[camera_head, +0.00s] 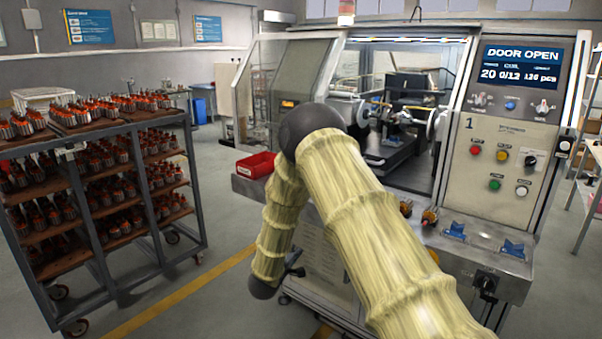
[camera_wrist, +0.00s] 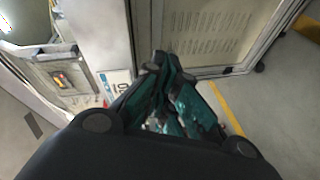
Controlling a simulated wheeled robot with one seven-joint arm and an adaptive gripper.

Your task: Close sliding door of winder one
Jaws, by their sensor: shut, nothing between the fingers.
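Winder one (camera_head: 495,150) stands at the centre right, marked "1", and its screen (camera_head: 523,63) reads "DOOR OPEN". The front opening is uncovered, and the lit work space inside shows. A framed clear panel (camera_head: 285,80), seemingly the sliding door, stands at the left of the opening. Its lower right part is hidden behind my arm, and I cannot make out a handle. My gripper (camera_wrist: 163,66) is shut and empty in the wrist view, dark with teal fingers. In the head view my arm's far end hangs low in front of the machine's left side, apart from the clear panel.
A wheeled rack (camera_head: 100,185) full of armatures stands at the left. A red bin (camera_head: 256,165) sits on the machine's left ledge. Blue holders (camera_head: 513,249) and armatures are on the front shelf. A grey cabinet (camera_wrist: 205,35) shows in the wrist view. Floor between rack and machine is clear.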

